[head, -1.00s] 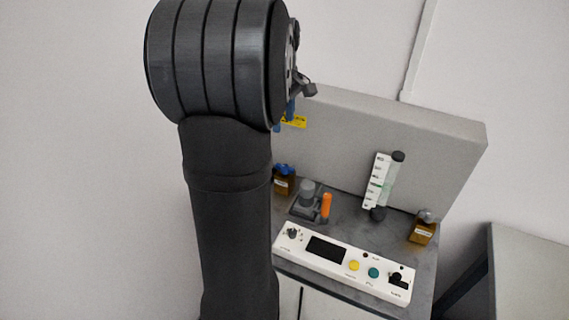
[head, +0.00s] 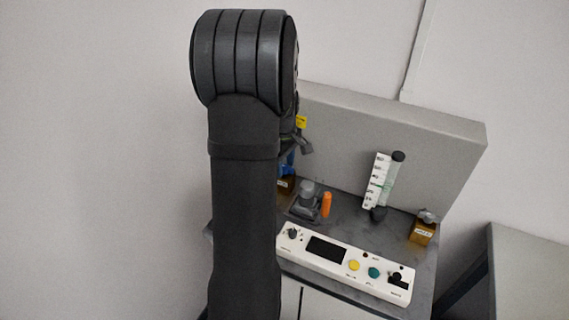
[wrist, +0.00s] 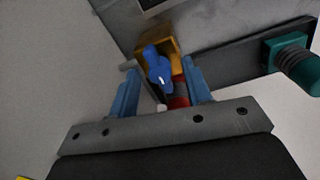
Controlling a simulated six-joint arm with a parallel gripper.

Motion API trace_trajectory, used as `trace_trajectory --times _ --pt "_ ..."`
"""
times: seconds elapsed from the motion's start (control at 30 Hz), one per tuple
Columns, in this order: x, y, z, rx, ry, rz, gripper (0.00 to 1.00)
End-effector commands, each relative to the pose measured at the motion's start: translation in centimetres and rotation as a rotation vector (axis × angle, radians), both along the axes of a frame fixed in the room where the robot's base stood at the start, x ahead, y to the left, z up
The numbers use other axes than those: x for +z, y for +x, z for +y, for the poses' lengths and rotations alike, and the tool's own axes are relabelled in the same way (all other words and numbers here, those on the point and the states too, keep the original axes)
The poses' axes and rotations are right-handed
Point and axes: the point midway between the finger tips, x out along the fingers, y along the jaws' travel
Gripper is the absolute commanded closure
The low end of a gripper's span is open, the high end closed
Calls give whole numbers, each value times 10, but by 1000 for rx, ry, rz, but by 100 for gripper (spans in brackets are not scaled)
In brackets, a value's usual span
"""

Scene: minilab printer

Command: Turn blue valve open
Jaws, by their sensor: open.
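In the wrist view, a blue valve handle (wrist: 157,66) sits in front of an amber-brown block or bottle (wrist: 150,44). My gripper (wrist: 160,72) is open, its two blue fingers on either side of the blue handle with gaps visible. I cannot tell whether they touch it. A red and grey part (wrist: 177,98) shows between the fingers below the handle. In the head view, my arm hides most of the gripper. An amber bottle (head: 286,185) shows partly beside the arm, with blue just above it that may be its cap or a finger.
A teal ribbed part (wrist: 292,58) stands to the right in the wrist view. The head view shows a grey device (head: 308,200), an orange handle (head: 326,204), a flow tube (head: 384,183), another amber bottle (head: 423,230), a white control panel (head: 340,262) and a tall grey back panel (head: 400,130).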

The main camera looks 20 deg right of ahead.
Motion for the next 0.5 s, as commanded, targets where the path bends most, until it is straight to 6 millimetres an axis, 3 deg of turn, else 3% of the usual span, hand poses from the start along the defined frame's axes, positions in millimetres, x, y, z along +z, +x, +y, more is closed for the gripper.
trace_trajectory --times 0.23,0.43,0.5 --pt "-1 0 0 0 0 0 55" --pt "-1 0 0 0 0 0 94" --pt "-1 0 0 0 0 0 100"
